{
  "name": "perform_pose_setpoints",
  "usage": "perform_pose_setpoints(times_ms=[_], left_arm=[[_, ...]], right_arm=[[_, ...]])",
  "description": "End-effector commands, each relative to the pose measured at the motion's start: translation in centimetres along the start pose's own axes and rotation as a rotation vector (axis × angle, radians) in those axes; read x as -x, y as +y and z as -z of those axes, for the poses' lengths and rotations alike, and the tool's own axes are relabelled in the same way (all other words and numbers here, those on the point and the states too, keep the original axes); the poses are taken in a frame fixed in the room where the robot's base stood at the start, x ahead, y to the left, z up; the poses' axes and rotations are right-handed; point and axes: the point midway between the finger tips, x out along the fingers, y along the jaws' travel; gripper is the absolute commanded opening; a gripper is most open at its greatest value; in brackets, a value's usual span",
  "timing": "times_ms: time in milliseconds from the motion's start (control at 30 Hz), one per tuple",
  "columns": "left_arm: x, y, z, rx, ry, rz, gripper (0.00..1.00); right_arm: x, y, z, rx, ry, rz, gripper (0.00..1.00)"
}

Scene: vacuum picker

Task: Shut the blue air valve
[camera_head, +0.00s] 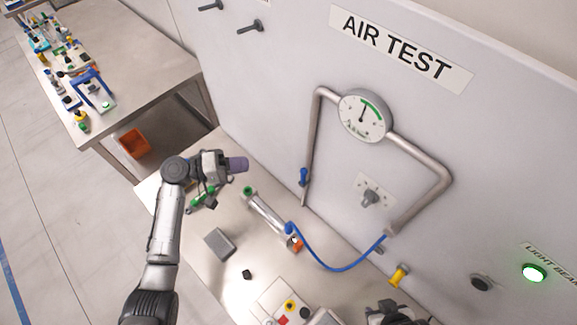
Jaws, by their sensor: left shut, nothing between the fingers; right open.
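The blue air valve (303,177) is a small blue handle on the lower part of the left grey pipe (312,135), on the wall under the AIR TEST sign. The handle looks roughly in line with the pipe. My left gripper (238,164) is shut and empty, with purple-grey fingertips, left of the valve and apart from it. My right gripper (396,313) shows only in part at the bottom edge, dark and open, well below the valve. A round gauge (362,116) with a green arc sits at the top of the piping.
A blue hose (340,269) loops from a metal cylinder (268,217) on the bench to the right pipe. A grey block (219,244) and button box (285,300) stand on the bench. A yellow knob (398,275) sticks out of the wall. Another table (150,60) stands behind left.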

Motion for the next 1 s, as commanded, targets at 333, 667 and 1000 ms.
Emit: perform_pose_setpoints(times_ms=[333, 667, 1000], left_arm=[[-0.1, 0.0, 0.0, 0.001, -0.001, 0.002, 0.0], [-4.4, 0.0, -0.1, 0.001, -0.003, -0.001, 0.0], [-10.4, -0.1, -0.1, 0.0, -0.002, 0.001, 0.0]], right_arm=[[0.0, -0.2, 0.1, -0.006, 0.001, 0.005, 0.43], [-0.3, -0.4, 0.1, -0.012, 0.004, 0.01, 0.43], [-1.1, -0.4, -0.2, -0.01, 0.004, 0.008, 0.43]])
